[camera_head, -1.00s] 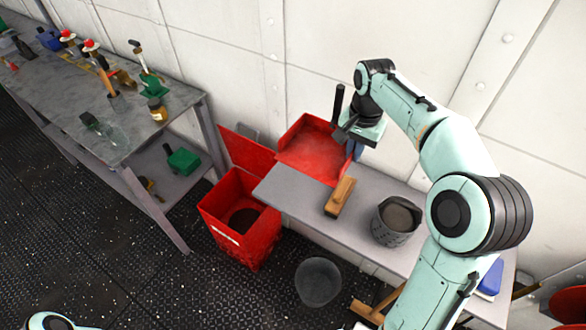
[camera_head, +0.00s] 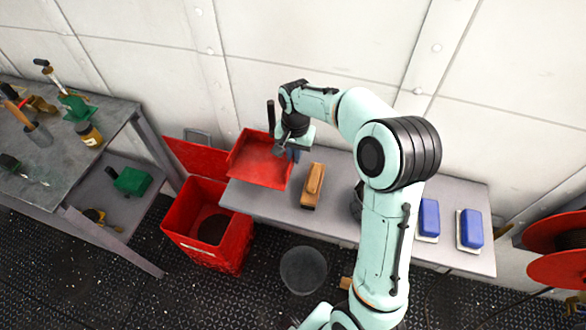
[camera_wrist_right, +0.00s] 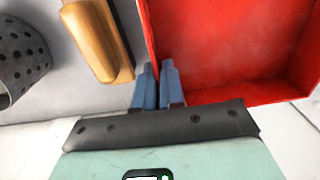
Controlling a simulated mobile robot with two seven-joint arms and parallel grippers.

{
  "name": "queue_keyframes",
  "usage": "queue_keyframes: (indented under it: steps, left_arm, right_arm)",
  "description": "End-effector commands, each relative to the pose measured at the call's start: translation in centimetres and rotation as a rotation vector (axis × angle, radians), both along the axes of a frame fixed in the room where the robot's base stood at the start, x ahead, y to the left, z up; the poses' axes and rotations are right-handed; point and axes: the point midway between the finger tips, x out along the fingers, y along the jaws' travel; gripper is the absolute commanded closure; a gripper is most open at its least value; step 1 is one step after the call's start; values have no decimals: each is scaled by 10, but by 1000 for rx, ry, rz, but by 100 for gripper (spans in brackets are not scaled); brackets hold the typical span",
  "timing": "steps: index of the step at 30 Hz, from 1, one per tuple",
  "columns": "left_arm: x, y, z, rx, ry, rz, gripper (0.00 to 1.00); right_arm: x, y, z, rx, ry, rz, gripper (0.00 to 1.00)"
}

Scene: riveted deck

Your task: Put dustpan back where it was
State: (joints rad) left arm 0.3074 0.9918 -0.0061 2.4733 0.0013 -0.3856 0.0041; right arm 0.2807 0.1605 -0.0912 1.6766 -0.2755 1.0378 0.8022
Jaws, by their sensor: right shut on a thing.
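The red dustpan (camera_head: 259,163), with a black upright handle (camera_head: 271,117), is at the left end of the grey bench against the wall. My right gripper (camera_head: 293,153) reaches down at its right side. In the wrist view the blue fingers (camera_wrist_right: 158,75) are nearly together and shut on the near side wall of the dustpan (camera_wrist_right: 225,45). Whether the dustpan rests fully on the bench or is slightly raised cannot be told. My left gripper is out of view.
A wooden brush (camera_head: 312,186) lies just right of the dustpan on the bench (camera_head: 280,212). A perforated pot (camera_wrist_right: 22,55) stands beyond it, mostly behind my arm. Two blue blocks (camera_head: 429,218) sit further right. A red open crate (camera_head: 209,240) and grey bin (camera_head: 303,270) stand below.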

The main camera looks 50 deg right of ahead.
Motion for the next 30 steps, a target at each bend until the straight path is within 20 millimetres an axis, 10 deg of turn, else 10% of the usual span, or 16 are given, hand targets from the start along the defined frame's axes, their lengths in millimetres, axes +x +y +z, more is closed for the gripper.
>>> queue_keyframes:
  steps: [15, 28, 30]
  left_arm:
    - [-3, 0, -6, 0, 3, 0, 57]
    - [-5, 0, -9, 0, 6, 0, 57]
    - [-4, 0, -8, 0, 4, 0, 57]
  right_arm:
    - [0, 0, -63, 0, 0, -1, 100]
    - [0, 0, -70, -1, -3, 0, 100]
    - [0, 0, -69, 0, -1, 0, 72]
